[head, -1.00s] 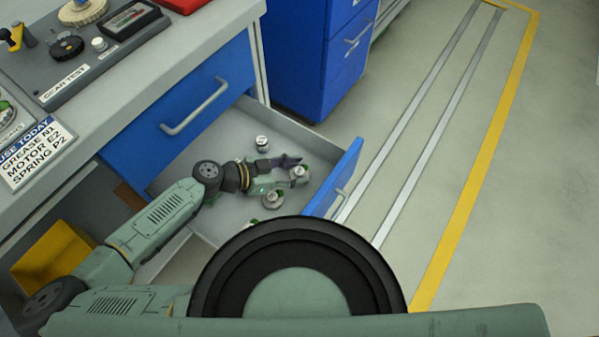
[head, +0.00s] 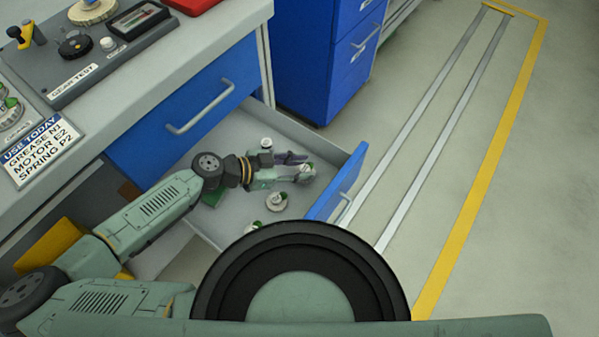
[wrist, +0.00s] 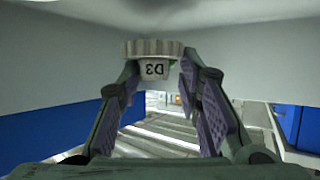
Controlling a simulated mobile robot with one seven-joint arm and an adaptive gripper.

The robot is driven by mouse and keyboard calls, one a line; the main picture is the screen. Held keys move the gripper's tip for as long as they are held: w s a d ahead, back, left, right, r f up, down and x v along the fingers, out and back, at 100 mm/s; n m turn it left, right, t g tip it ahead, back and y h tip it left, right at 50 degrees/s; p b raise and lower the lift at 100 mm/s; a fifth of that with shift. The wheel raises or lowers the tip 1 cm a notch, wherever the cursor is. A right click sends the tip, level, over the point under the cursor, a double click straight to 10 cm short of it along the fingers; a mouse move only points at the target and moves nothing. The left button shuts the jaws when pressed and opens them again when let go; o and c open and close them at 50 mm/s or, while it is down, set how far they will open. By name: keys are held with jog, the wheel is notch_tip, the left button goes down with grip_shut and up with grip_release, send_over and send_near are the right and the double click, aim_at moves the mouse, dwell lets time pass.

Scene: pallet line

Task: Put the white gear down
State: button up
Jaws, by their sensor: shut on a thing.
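My gripper (head: 304,168) is low inside the open drawer (head: 210,228), its fingers pointing right towards the blue drawer front. It is shut on the white gear (wrist: 152,48), a pale toothed disc with a narrower hub marked D3. The label reads upside down in the wrist view, where the gripper (wrist: 158,85) has a finger on each side of the hub. In the head view the gear (head: 306,170) shows small at the fingertips. I cannot tell whether it touches the drawer floor.
Other small parts stand in the drawer: one (head: 277,201) in front of the gripper, one (head: 255,229) nearer the robot, and one (head: 267,144) behind, partly hidden by my gripper. The blue drawer front (head: 338,182) is close beyond the fingertips. The workbench (head: 215,35) overhangs the back.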

notch_tip(320, 180, up, 14)
jog(key=p, duration=0.4)
jog(key=b, duration=0.4)
send_over(298, 170)
jog(key=f, duration=0.7)
jog(key=shift+s+d+f, duration=0.15)
jog(key=shift+s+f, duration=0.15)
jog(key=shift+f, duration=0.1)
jog(key=shift+w+r, duration=0.15)
jog(key=shift+w, duration=0.1)
